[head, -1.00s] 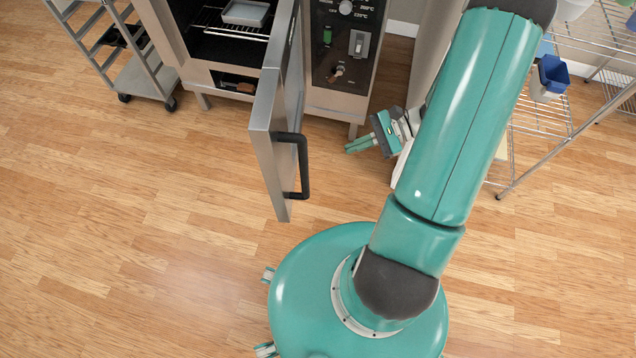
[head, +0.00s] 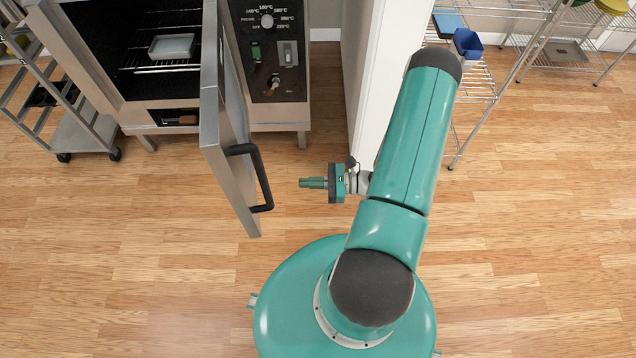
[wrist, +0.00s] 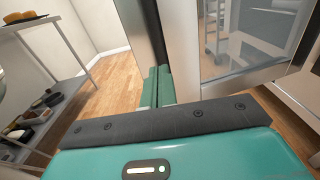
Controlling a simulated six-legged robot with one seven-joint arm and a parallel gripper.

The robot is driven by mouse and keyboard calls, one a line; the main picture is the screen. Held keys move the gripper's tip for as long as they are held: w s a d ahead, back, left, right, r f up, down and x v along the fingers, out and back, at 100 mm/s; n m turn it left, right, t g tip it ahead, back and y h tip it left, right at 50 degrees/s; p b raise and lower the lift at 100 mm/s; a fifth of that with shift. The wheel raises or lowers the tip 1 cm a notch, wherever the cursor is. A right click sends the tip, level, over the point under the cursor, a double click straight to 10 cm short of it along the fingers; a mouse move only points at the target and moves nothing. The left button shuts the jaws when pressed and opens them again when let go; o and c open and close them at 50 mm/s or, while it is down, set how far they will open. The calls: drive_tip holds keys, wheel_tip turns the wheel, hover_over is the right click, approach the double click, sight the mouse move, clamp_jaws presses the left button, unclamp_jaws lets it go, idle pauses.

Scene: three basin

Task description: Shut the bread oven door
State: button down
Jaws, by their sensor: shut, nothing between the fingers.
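The bread oven (head: 90,60) stands at the upper left in the head view, with its inside and racks showing. Its steel door (head: 222,130) stands wide open, sticking out toward my body. A black handle (head: 257,175) is on the door's right face. My gripper (head: 304,183) is shut and empty, to the right of the handle and apart from it, with its fingers pointing left at the door. In the wrist view my fingers (wrist: 157,88) show in the middle, with a glazed door panel (wrist: 245,40) to their right.
A control panel (head: 268,45) stands right of the oven opening. A grey tray (head: 172,46) lies on the oven rack. A wheeled trolley (head: 75,130) stands at left, wire shelves (head: 480,75) at upper right. The wood floor around the door is clear.

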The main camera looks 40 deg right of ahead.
drive_tip(key=x, duration=0.8)
drive_tip(key=shift+w+a, duration=0.2)
drive_tip(key=shift+a, duration=0.15)
